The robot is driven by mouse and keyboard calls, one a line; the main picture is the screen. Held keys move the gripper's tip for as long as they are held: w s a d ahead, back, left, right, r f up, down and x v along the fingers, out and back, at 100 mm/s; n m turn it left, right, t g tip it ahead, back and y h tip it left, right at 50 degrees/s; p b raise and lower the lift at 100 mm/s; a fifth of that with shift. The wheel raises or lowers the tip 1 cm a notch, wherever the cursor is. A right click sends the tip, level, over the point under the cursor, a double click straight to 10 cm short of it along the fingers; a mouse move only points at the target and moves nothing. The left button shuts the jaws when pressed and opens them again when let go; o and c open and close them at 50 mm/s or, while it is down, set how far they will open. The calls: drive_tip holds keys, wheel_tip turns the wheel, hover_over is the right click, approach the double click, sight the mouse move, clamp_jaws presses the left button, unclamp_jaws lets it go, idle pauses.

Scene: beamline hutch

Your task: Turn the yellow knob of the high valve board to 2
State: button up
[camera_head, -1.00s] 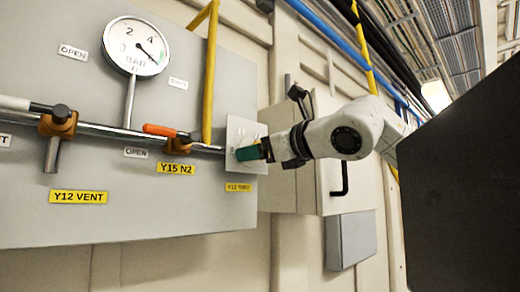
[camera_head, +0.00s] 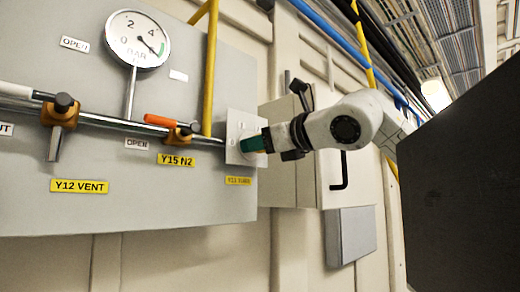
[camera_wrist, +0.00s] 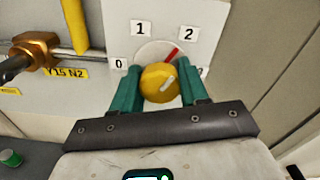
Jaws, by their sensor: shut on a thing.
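The yellow knob (camera_wrist: 155,84) sits on a white plate (camera_wrist: 198,14) marked 0, 1 and 2, with another mark partly hidden by the right finger. A red pointer line beside the knob points up and right, toward the 2 (camera_wrist: 188,34). A white bar marks the knob's face. My gripper (camera_wrist: 160,76) is shut on the knob, one green finger on each side. In the head view my gripper (camera_head: 254,143) reaches the plate (camera_head: 233,124) at the right end of the grey valve board (camera_head: 130,215) and hides the knob.
A pressure gauge (camera_head: 137,39), an orange-handled valve (camera_head: 180,134) and a white-handled valve (camera_head: 60,110) are left of my gripper. A vertical yellow pipe (camera_head: 209,75) runs close by. A grey box (camera_head: 350,236) is on the wall below right.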

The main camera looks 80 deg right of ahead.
drive_tip(key=shift+r, duration=0.1)
drive_tip(key=o, duration=1.1)
drive_tip(key=shift+c, duration=0.2)
drive_tip(key=b+v, duration=0.3)
drive_tip(key=v, duration=0.8)
drive_tip(key=shift+b, duration=0.3)
drive_tip(key=shift+w, duration=0.1)
